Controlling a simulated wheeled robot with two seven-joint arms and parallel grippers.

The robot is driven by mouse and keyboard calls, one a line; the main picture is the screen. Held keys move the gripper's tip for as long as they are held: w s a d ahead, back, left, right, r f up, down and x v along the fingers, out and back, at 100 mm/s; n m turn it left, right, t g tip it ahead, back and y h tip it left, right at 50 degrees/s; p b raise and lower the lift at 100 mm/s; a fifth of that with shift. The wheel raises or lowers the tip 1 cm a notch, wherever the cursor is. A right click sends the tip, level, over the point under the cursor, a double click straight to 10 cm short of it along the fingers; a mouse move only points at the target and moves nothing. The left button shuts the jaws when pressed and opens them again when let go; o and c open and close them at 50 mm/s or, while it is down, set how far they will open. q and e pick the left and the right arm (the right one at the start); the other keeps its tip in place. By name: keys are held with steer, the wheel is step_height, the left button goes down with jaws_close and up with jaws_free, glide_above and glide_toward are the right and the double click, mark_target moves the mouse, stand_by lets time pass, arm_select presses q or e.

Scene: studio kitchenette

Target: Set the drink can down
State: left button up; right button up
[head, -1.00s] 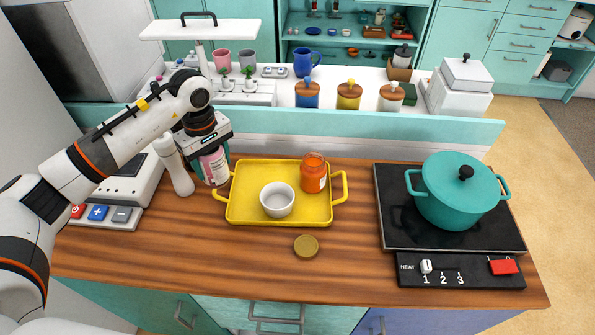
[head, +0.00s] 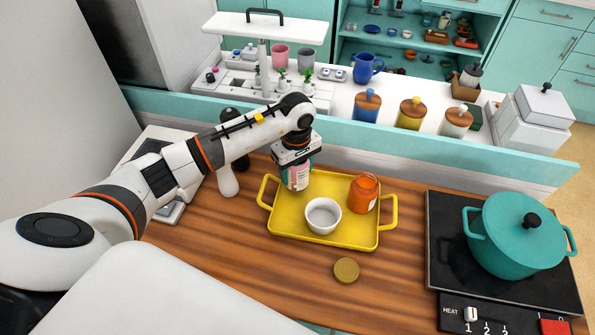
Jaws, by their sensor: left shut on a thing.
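My left gripper (head: 296,158) points down and is shut on the drink can (head: 298,178), which is pink and white with some teal. The can is upright at the back left part of the yellow tray (head: 287,226). The gripper hides its top, and I cannot tell whether its base touches the tray. A white bowl (head: 323,216) is on the tray in front of the can. An orange jar (head: 362,194) stands on the tray to the right. My right gripper is not in view.
A round brownish lid (head: 346,270) lies on the wooden counter (head: 240,265) in front of the tray. A white bottle-like object (head: 228,181) stands left of the tray. A teal pot (head: 515,236) sits on the black hob (head: 447,250) at right. A raised ledge (head: 405,137) runs behind.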

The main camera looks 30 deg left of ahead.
arm_select(q)
steer(key=shift+f, duration=0.9)
steer(key=o, duration=0.8)
steer(key=shift+f, duration=0.15)
steer(key=shift+c, duration=0.2)
steer(key=o, duration=0.4)
steer(key=shift+o, duration=0.2)
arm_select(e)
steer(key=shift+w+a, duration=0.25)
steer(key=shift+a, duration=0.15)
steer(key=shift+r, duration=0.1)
